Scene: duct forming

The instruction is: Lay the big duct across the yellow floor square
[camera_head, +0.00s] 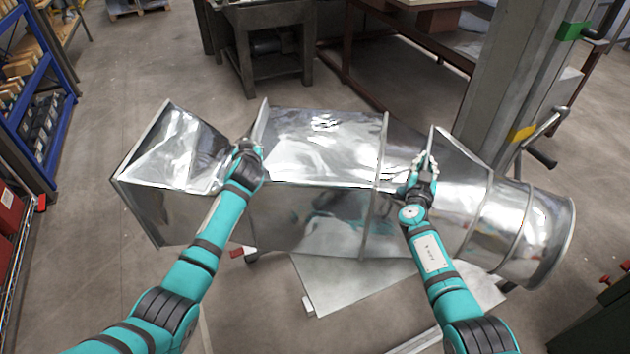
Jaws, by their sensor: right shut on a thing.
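The big duct (318,148) is a long shiny sheet-metal piece spanning most of the view. It has a wide square end at left, raised flanges along it and a round collar at right. My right gripper (424,163) is shut on the duct at the flange near its right part. My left gripper (247,151) is at the flange nearer the square end; its fingers are small and blend with the metal, so I cannot tell whether it grips. No yellow floor square shows on the visible floor; the duct hides part of it.
A flat grey panel (352,286) is below the duct. A blue shelf rack (58,62) stands at left, a dark metal table (277,28) behind. A grey machine column with a lever (545,140) is close to the duct's right part. Floor is open at upper left.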

